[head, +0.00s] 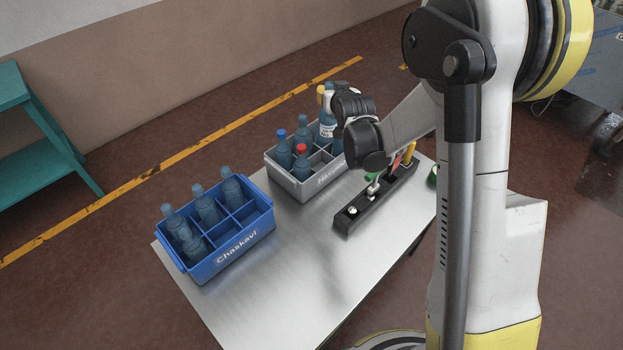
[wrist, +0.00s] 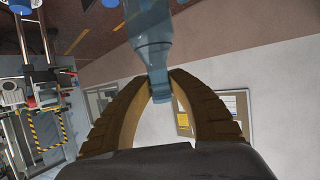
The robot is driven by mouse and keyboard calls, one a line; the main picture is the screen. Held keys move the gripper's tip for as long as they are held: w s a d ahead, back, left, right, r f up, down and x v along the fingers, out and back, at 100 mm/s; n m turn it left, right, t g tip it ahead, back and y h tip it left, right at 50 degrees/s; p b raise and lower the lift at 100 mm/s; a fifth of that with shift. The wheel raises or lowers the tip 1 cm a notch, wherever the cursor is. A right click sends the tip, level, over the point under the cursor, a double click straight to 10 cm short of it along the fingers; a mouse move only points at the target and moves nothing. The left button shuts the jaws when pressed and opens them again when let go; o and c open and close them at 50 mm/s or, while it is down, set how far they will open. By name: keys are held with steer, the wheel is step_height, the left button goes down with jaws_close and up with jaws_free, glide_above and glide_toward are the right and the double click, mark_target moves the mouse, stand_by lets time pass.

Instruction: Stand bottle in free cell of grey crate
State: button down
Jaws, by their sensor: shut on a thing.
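My gripper (head: 326,97) is shut on the neck of a translucent blue bottle (head: 327,118), which hangs upright with a pale label. The wrist view shows the bottle (wrist: 155,45) between the two tan fingers (wrist: 160,88). In the head view it is at the back right of the grey crate (head: 301,192); whether its base is above or inside a cell cannot be told. The crate holds a blue-capped bottle (head: 284,152), a red-capped bottle (head: 302,163) and another bottle (head: 303,133) behind. My wrist hides part of the crate's right side.
A blue crate (head: 236,252) with several blue bottles and some empty cells stands at the left. A black rack (head: 361,209) with coloured-handled items lies right of the grey crate. The metal table (head: 290,265) is clear in front. A teal shelf (head: 37,135) stands beyond, far left.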

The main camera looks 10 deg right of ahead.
mark_target(323, 137)
steer(key=f, duration=0.1)
steer(key=w+a+f, duration=0.1)
steer(key=f+b, duration=0.1)
steer(key=shift+w+a+f, duration=0.1)
steer(key=shift+w+a, duration=0.1)
steer(key=shift+a, duration=0.05)
step_height(323, 137, down, 10)
steer(key=b, duration=0.4)
steer(key=shift+d+f, duration=0.15)
steer(key=shift+f, duration=0.05)
step_height(323, 137, down, 5)
steer(key=shift+f+b, duration=0.15)
steer(key=shift+b, duration=0.9)
steer(key=shift+s, duration=0.1)
steer(key=c, duration=1.3)
jaws_free()
